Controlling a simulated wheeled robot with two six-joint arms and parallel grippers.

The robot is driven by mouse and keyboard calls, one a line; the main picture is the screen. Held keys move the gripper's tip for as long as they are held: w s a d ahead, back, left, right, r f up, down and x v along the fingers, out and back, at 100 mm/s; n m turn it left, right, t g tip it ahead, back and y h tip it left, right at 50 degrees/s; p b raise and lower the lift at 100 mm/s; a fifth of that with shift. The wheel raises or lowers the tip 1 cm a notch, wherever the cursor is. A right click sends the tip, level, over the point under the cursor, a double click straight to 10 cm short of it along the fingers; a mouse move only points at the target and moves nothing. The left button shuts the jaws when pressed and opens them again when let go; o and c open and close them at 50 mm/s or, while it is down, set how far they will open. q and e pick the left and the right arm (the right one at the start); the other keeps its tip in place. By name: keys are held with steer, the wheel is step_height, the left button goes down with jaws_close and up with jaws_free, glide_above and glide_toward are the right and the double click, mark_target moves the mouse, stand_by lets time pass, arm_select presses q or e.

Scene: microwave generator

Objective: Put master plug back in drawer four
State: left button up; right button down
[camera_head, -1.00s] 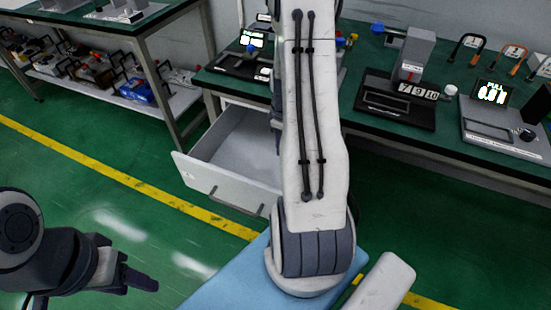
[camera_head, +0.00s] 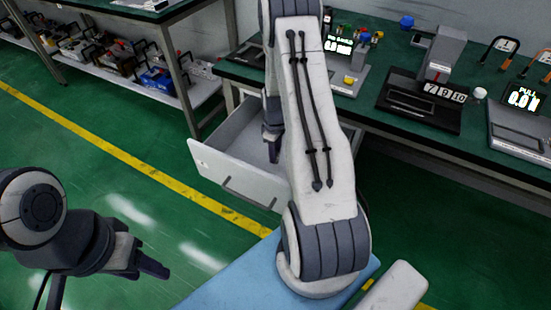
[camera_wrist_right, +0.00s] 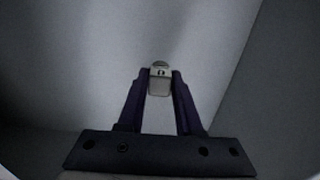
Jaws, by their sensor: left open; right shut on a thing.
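My right gripper (camera_head: 271,150) hangs over the open drawer (camera_head: 238,176), pointing down, partly hidden by my right arm. In the right wrist view its fingers (camera_wrist_right: 159,88) are shut on the small, pale master plug (camera_wrist_right: 159,80), which has a dark mark on its top face. The drawer's pale grey inside (camera_wrist_right: 95,60) fills the view around it. I cannot tell whether the plug touches the drawer floor. My left gripper (camera_head: 152,268) is open and empty at the lower left, above the floor.
The drawer is pulled out from under the green-topped bench (camera_head: 380,70). On the bench stand a black device with number tiles (camera_head: 420,105) and a pull gauge (camera_head: 520,115). A shelf with several tools (camera_head: 130,70) is at the upper left. The green floor is clear.

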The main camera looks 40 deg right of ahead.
steer(key=shift+f, duration=1.45)
steer(key=shift+f, duration=0.2)
steer(key=c, duration=0.6)
jaws_free()
steer(key=shift+r, duration=0.15)
